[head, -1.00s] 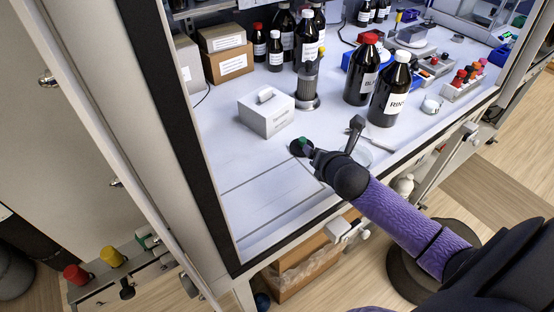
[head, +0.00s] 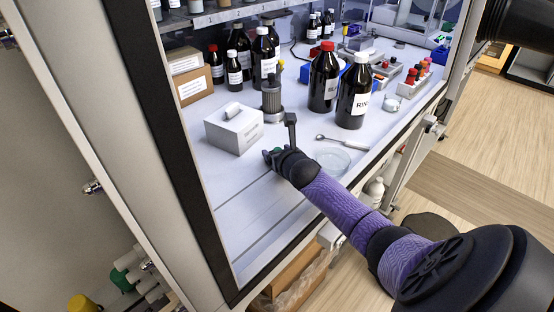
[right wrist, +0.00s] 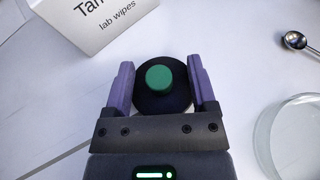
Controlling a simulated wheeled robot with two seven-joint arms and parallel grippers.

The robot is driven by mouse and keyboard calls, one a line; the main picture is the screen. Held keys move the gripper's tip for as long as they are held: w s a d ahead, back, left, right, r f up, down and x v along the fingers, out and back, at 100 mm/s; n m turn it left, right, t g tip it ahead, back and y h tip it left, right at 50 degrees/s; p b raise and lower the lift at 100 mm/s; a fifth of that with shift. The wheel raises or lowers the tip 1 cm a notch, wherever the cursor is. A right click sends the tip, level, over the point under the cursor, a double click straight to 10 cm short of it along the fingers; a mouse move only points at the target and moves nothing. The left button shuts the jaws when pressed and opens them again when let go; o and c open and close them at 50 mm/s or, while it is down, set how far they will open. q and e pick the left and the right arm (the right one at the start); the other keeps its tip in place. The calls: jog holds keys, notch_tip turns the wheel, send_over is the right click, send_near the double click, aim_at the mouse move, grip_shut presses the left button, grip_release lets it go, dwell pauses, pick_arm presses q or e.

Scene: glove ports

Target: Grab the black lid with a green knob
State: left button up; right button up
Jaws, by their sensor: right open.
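The black lid (right wrist: 165,104) with its round green knob (right wrist: 159,78) lies on the white worktop in the right wrist view. My right gripper (right wrist: 162,74) is open, with one purple finger on each side of the lid. I cannot tell whether the fingers touch its rim. In the head view my right gripper (head: 276,155) is low over the worktop, and only a bit of green shows at its tip; the rest of the lid is hidden by the gripper. My left gripper is not in view.
A white lab wipes box (head: 234,129) stands just beyond the gripper. A glass dish (head: 332,160) and a metal spoon (head: 341,142) lie to the right. Dark bottles (head: 354,91) stand behind. The hood's frame (head: 187,150) edges the left side; the front left worktop is clear.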

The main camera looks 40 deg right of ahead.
jog(key=shift+r, duration=0.1)
jog(key=shift+c, duration=0.4)
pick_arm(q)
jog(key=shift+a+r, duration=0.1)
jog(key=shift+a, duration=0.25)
pick_arm(e)
grip_shut()
